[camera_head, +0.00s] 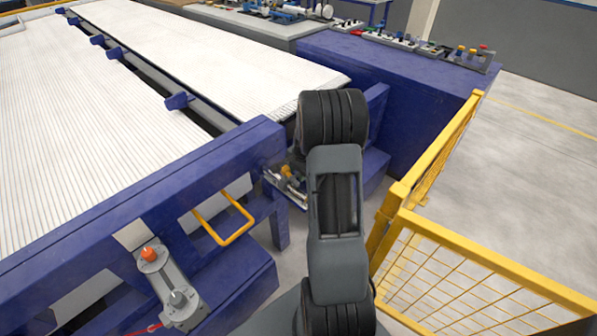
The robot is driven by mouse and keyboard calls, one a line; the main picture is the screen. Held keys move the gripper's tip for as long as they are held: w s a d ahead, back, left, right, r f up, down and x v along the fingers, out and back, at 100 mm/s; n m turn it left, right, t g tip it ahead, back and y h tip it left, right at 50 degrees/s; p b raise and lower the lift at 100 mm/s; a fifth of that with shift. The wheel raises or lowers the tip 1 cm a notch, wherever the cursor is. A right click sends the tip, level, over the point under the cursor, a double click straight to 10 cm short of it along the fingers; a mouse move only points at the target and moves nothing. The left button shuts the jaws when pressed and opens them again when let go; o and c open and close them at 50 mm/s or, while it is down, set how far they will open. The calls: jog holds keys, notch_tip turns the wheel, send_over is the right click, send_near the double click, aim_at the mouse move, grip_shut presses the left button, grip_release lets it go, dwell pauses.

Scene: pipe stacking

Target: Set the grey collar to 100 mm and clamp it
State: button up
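My arm rises through the middle of the view, and its end is hidden behind my own dark upper joint, so my gripper does not show. A small metal fitting (285,186) with an orange part (287,171) sits on the blue frame just left of my arm. It is partly covered by the arm and small in the view. I cannot tell whether the grey collar is part of it. No scale or millimetre marks can be read, and I cannot tell whether anything is clamped.
A blue frame (140,192) crosses the left, beside white pipe layers (85,130). A yellow handle (232,220) and a grey unit with orange and grey knobs (167,275) are lower left. A yellow mesh fence (455,285) stands close on the right. Open floor (540,150) lies beyond.

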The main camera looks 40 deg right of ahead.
grip_shut()
jog(key=shift+w, duration=0.1)
jog(key=shift+w, duration=0.15)
jog(key=shift+o, duration=0.3)
grip_release()
notch_tip(320, 180, up, 14)
jog(key=s, duration=0.2)
jog(key=shift+s+d+f, duration=0.2)
jog(key=shift+s, duration=0.15)
jog(key=shift+c, duration=0.2)
